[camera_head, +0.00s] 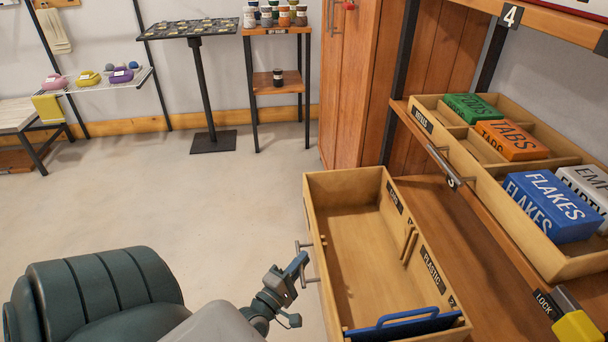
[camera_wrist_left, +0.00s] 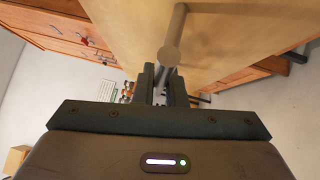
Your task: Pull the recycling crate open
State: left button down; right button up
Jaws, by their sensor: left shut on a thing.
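The recycling crate (camera_head: 398,310) is an open-topped light wooden box with dark labels, one reading PLASTIC. It stands at the lower wooden shelf and sticks out over the floor on its left side. Its floor looks bare, and a blue panel (camera_head: 405,325) stands at its near end. A grey bar handle (camera_head: 313,279) is on its left face. My left gripper (camera_head: 298,264) is shut on this handle. In the left wrist view the fingers (camera_wrist_left: 164,88) close around the bar (camera_wrist_left: 174,34), against the crate's wooden face. My right gripper is not in view.
An upper crate (camera_head: 580,266) on the shelf above holds green, orange, blue and white boxes. A yellow block (camera_head: 577,328) sits by a LOCK label at lower right. A wooden cabinet (camera_head: 352,90) stands behind. The concrete floor (camera_head: 190,200) to the left is clear.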

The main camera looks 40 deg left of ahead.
pick_arm(q)
jog(key=c, duration=1.5)
grip_release()
